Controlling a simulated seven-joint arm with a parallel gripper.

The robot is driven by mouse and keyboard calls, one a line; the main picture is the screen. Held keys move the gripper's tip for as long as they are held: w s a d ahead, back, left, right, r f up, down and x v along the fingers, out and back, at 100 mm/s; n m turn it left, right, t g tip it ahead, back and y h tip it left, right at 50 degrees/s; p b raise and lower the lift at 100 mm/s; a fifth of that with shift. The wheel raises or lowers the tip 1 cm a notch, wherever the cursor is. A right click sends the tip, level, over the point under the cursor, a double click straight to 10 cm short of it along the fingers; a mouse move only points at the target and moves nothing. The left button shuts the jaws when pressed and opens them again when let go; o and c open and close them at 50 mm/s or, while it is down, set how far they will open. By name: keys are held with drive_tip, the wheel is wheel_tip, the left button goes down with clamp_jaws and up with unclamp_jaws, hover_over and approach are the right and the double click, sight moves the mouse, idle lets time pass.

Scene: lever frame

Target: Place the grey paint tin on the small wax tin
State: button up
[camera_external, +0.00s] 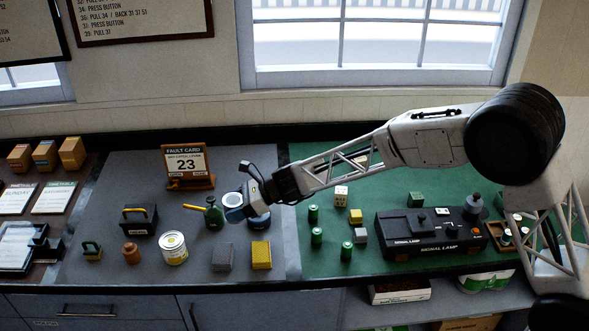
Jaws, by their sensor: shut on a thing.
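My gripper (247,204) is over the middle of the grey mat, shut on a round tin with a pale top, which I take to be the grey paint tin (233,208). The jaws hide part of it.
A green oil can (213,214) stands close left of the held tin. A white tin (173,247), a grey block (222,257) and a yellow block (261,255) are in front. A fault card stand (188,166) is behind. The signal lamp box (431,231) is at right.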

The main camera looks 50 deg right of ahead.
drive_tip(key=s+a+n+g, duration=0.1)
drive_tip(key=s+a, duration=0.3)
drive_tip(key=a, duration=0.8)
drive_tip(key=shift+s+r+y, duration=0.2)
drive_tip(key=shift+s+y, duration=0.1)
drive_tip(key=shift+y, duration=0.1)
drive_tip(key=shift+a, duration=0.1)
hover_over(173, 239)
drive_tip(key=shift+f, duration=0.75)
drive_tip(key=shift+f, duration=1.75)
drive_tip(key=shift+f, duration=0.2)
